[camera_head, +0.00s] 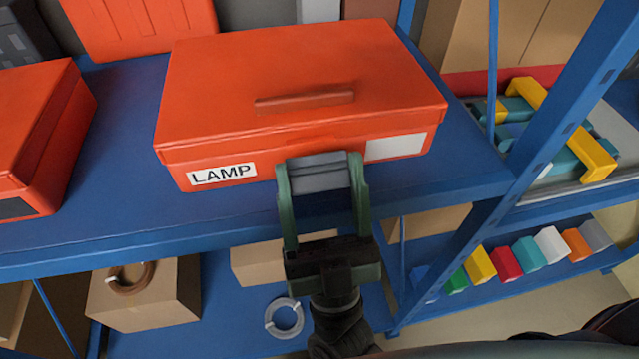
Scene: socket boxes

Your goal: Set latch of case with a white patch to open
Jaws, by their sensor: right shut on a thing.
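An orange case (290,85) with a closed lid stands on the blue shelf. Its front carries a LAMP label (222,173) on the left and a blank white patch (396,147) on the right. A grey latch (318,171) sits at the middle of its front. My right gripper (321,172) comes up from below, with its green fingers on either side of the latch, shut on it. The fingers partly cover the latch's sides. My left gripper is not in view.
Another orange case (40,140) stands on the left of the shelf (120,160), and one (140,25) behind. A blue upright (560,110) rises at the right. Cardboard boxes (145,295) and a grey ring (284,318) lie on the lower shelf.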

